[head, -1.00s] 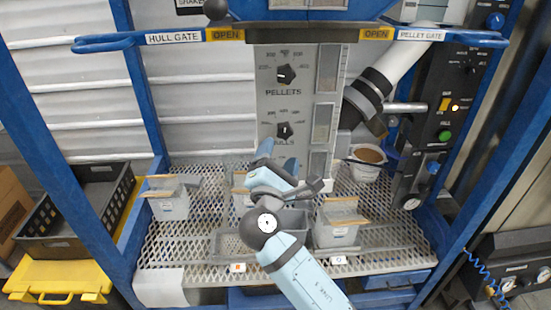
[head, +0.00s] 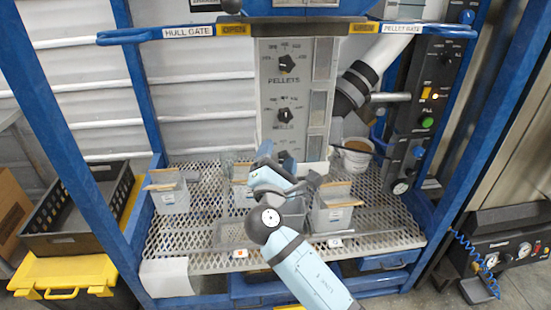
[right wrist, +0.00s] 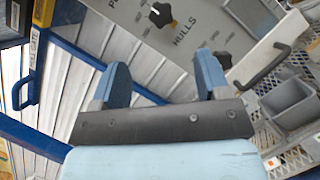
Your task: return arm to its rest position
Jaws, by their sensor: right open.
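My right arm rises from the bottom middle of the head view. Its gripper (head: 275,160) is in front of the lower part of the grey dial panel (head: 268,98), over the mesh shelf. In the right wrist view the two blue fingers of my right gripper (right wrist: 162,80) stand wide apart with nothing between them. The grey panel with its HULLS dial (right wrist: 190,18) lies beyond them. My left gripper is not in view.
Grey bins (head: 170,199) (head: 333,215) stand on the mesh shelf (head: 200,254), some partly hidden behind my arm. A white bucket (head: 354,160) is at the back right. Blue frame posts (head: 62,140) flank the shelf. A black crate (head: 62,236) is at the left.

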